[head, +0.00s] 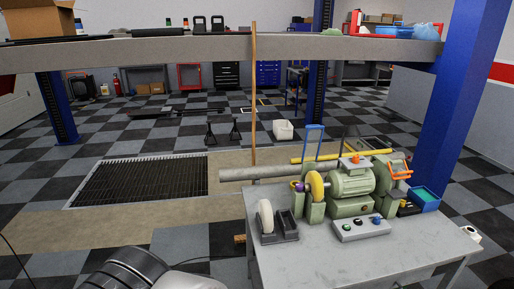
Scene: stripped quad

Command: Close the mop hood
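A green bench machine (351,185) with a motor body stands on a grey table (400,258) at the right of the head view. A yellow mop wheel (316,187) is on its left end, with its front and upper part exposed. A blue handle frame (314,128) stands upright above that wheel; it may belong to the raised mop hood, but I cannot tell for sure. An orange handle (400,169) is at the machine's right end, beside another green housing. My gripper is not in view.
A control box (361,228) with several buttons sits in front of the machine. A pale wheel (266,215) stands in a dark holder (278,232) at the table's left. A grey bar (250,172) juts left. A blue post (463,100) rises behind.

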